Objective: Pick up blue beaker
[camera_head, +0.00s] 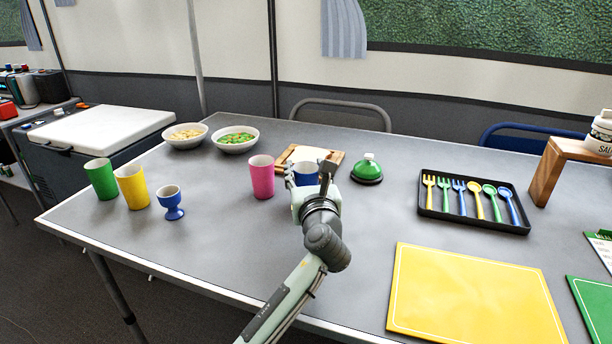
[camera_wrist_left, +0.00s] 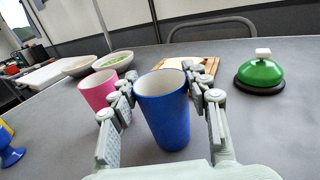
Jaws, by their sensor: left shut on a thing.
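The blue beaker (camera_wrist_left: 165,112) stands upright between the fingers of my left gripper (camera_wrist_left: 161,95) in the left wrist view. The fingers are shut on its two sides. In the head view the blue beaker (camera_head: 307,172) is partly hidden behind my left gripper (camera_head: 309,176). I cannot tell whether its base touches the table. A pink beaker (camera_head: 262,177) stands just to its left, also seen in the left wrist view (camera_wrist_left: 97,92). My right gripper is not in view.
A wooden board (camera_head: 330,156) lies behind the beaker and a green bell (camera_head: 367,170) stands to the right. Green (camera_head: 101,179) and yellow (camera_head: 132,187) beakers and a blue egg cup (camera_head: 171,203) stand left. A black cutlery tray (camera_head: 474,219) and yellow mat (camera_head: 470,297) lie right.

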